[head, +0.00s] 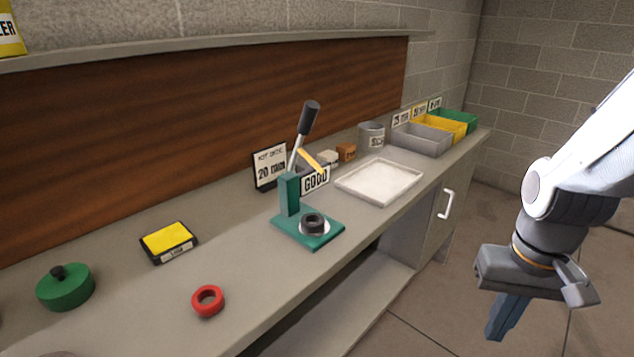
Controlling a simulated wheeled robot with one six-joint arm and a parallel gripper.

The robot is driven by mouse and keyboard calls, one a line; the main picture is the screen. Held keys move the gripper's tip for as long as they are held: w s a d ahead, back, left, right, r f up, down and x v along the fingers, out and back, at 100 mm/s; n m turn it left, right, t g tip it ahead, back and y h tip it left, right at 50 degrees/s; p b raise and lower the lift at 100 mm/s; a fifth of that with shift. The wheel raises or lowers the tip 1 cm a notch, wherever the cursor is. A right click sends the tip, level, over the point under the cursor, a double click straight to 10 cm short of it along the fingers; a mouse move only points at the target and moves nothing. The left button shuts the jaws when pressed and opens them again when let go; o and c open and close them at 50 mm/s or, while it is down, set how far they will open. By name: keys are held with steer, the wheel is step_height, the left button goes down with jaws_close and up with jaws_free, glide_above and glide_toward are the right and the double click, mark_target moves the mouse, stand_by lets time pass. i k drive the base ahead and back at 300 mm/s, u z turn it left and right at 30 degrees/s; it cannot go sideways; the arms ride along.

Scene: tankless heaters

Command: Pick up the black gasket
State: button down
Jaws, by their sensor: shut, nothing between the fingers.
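The black gasket (313,221) is a small dark ring. It sits on a pale round seat on the base of the green lever press (296,203), in the middle of the counter. My gripper (500,325) hangs at the right, over the floor beyond the counter's front edge, well apart from the gasket. It points down, its fingers are together and it holds nothing.
A red ring (208,301) lies near the counter's (256,266) front edge. A yellow-topped pad (168,241) and a green lidded pot (65,287) are at the left. A white tray (379,180) and several bins (421,139) stand to the right of the press. The press's black-handled lever (309,118) rises above it.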

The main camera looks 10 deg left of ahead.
mark_target(312, 217)
steer(key=z, duration=1.85)
steer(key=k, duration=1.05)
steer(key=u, duration=2.1)
